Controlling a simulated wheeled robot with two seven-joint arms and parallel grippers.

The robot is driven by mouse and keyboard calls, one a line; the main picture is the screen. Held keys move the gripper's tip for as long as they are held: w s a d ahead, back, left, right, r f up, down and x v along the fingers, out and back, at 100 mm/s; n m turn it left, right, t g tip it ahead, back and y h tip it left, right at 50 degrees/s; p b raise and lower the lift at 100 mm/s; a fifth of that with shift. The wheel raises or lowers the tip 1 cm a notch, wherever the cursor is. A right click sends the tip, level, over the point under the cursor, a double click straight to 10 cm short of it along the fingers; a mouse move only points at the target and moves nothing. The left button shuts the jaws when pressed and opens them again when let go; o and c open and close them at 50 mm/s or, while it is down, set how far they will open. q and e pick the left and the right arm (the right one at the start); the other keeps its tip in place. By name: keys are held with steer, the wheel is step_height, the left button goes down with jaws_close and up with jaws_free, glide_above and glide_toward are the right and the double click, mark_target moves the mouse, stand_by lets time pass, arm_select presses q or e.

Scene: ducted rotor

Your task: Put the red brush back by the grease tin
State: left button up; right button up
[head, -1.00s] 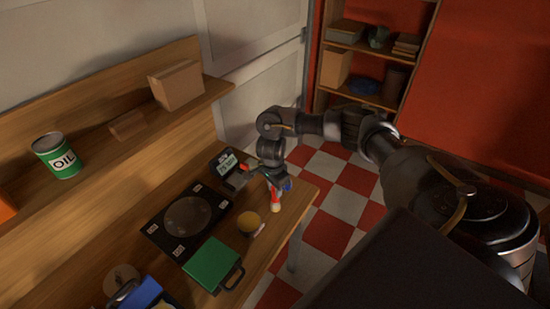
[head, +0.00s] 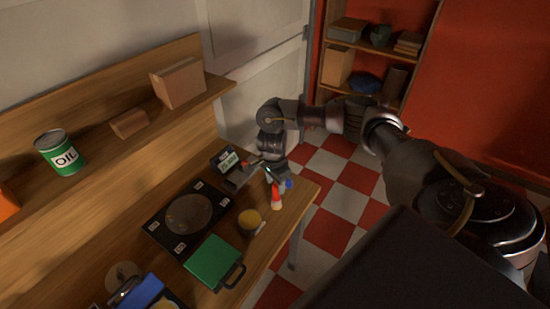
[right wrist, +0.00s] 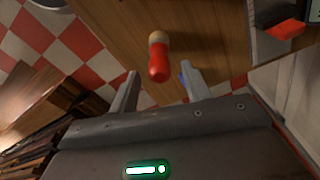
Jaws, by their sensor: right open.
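The red brush (head: 276,197), red with a pale end, is near the bench's right edge, just right of the grease tin (head: 249,221), a small round tin with yellow contents. It seems to stand upright, pale end down. In the right wrist view the brush (right wrist: 158,60) shows beyond and between the two spread fingertips, apart from them. My right gripper (head: 272,176) is open and empty, just above and behind the brush in the head view; the same gripper (right wrist: 160,82) shows in the wrist view. My left gripper is not in view.
A green case (head: 213,262) is in front, and a small blue thing (head: 289,184) is close behind the brush. An oil can (head: 58,153) and boxes stand on the shelf.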

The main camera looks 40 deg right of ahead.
step_height(320, 180, up, 10)
steer(key=shift+a+r, duration=0.15)
steer(key=shift+a, duration=0.2)
stand_by(0.5)
